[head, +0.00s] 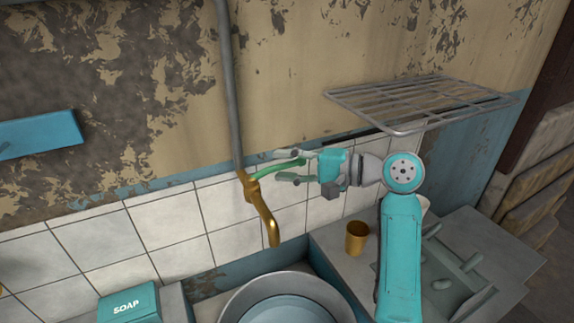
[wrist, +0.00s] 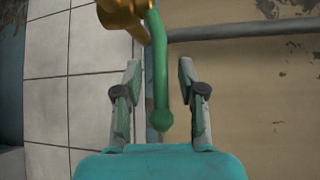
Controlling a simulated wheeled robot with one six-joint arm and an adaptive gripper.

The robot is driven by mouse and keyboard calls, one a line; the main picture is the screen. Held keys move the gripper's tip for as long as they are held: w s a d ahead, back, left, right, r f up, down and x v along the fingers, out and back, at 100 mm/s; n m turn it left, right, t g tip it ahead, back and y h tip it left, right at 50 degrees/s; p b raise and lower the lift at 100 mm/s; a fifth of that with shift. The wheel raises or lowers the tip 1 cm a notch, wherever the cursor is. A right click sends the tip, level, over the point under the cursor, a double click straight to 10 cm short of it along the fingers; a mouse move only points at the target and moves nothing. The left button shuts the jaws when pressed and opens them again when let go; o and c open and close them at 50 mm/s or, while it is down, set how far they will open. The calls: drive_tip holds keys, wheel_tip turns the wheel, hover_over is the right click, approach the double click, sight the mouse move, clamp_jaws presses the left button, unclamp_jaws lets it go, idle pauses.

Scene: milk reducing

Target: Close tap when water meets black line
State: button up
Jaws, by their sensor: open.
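The brass tap (head: 267,218) is on the tiled wall, its spout curving down above a round metal pot (head: 338,292). Its green handle (head: 268,171) points right, toward my gripper (head: 286,166). In the wrist view, the handle (wrist: 158,65) reaches down between the two fingers of my gripper (wrist: 160,82), with gaps on both sides. My gripper is open and holds nothing. The pot has a pale blue-grey surface (head: 290,310) inside that looks like water. I cannot make out a black line, and no stream shows below the spout.
A grey pipe (head: 232,90) runs up the wall from the tap. A wire rack (head: 420,100) juts out above my arm. A gold cup (head: 357,238) stands on the counter right of the pot. A teal soap box (head: 130,303) is at the lower left.

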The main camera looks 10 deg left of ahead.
clamp_jaws()
drive_tip(key=shift+s+d+m+t+h, duration=0.25)
drive_tip(key=shift+s+m+t+h, duration=0.25)
drive_tip(key=shift+m+t, duration=0.55)
drive_tip(key=shift+s+d+m+t+h, duration=0.35)
drive_tip(key=shift+s+m+t, duration=0.35)
drive_tip(key=shift+t, duration=0.65)
drive_tip(key=shift+w+a, duration=0.1)
unclamp_jaws()
